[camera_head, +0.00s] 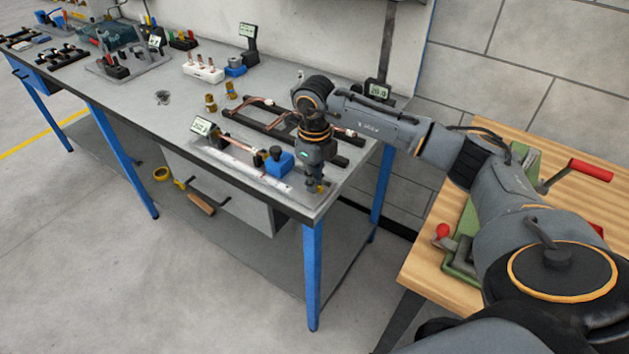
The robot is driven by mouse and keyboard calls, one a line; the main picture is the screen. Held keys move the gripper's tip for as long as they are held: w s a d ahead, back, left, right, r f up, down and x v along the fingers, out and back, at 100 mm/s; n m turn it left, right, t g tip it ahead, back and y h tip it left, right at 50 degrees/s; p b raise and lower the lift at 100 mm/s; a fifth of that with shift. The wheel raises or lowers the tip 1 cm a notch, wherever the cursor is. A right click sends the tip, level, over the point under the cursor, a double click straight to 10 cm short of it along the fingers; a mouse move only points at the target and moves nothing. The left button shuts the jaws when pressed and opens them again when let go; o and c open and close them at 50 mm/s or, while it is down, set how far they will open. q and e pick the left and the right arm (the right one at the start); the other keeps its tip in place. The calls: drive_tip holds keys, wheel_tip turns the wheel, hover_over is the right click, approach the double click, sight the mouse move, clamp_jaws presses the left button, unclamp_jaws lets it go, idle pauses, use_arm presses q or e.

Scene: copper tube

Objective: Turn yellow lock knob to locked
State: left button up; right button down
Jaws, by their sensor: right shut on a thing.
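My right arm reaches in from the right, and its gripper (315,180) points down at the front right corner of the workbench. The gripper is shut on a small yellow knob (319,188), which shows only in part between and below the fingers. The knob sits at the right end of a long pale rail fixture (240,166). The knob's turn angle and any lock mark are too small to tell. My left gripper is not in view.
A blue block (279,163) and a small display (201,126) stand on the fixture. A dark rack with copper tubes (262,122) lies behind. A wooden table (421,269) with a green, red-handled tool stands at right. Tape (162,174) lies on the lower shelf.

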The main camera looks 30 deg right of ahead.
drive_tip(key=shift+r+m, duration=0.1)
drive_tip(key=shift+m, duration=0.2)
drive_tip(key=c, duration=1.4)
unclamp_jaws()
drive_tip(key=shift+c, duration=0.2)
wheel_tip(320, 180, up, 12)
